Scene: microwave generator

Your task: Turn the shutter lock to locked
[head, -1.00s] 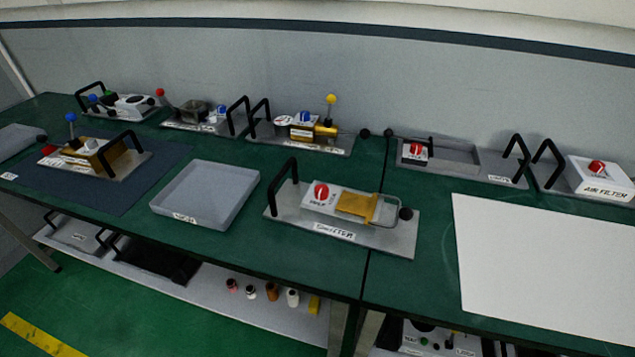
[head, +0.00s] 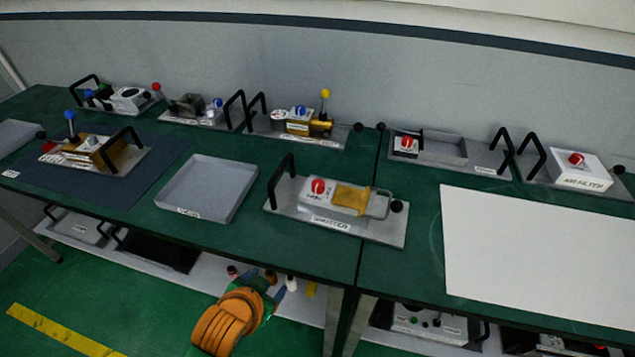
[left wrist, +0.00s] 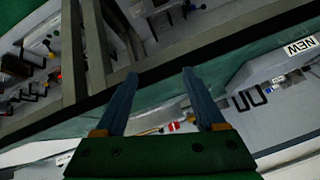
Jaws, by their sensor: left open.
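The shutter unit is a grey plate (head: 379,228) with a label reading SHUTTER, near the front edge of the green table. On it sits a white block with a red round knob (head: 318,186), beside a yellow shutter piece (head: 350,199) and a grey wire loop. The knob's exact setting is too small to read. My left gripper (head: 268,281) is below the table's front edge, lower left of the shutter unit and apart from it. In the left wrist view its two blue fingers (left wrist: 160,76) are spread with nothing between them. My right gripper is not in view.
A black handle (head: 280,180) stands on the plate's left end. A grey tray (head: 207,212) lies to the left, a white sheet (head: 540,258) to the right. The table's front edge and a lower shelf (head: 305,327) are near my left gripper. Several other units line the back.

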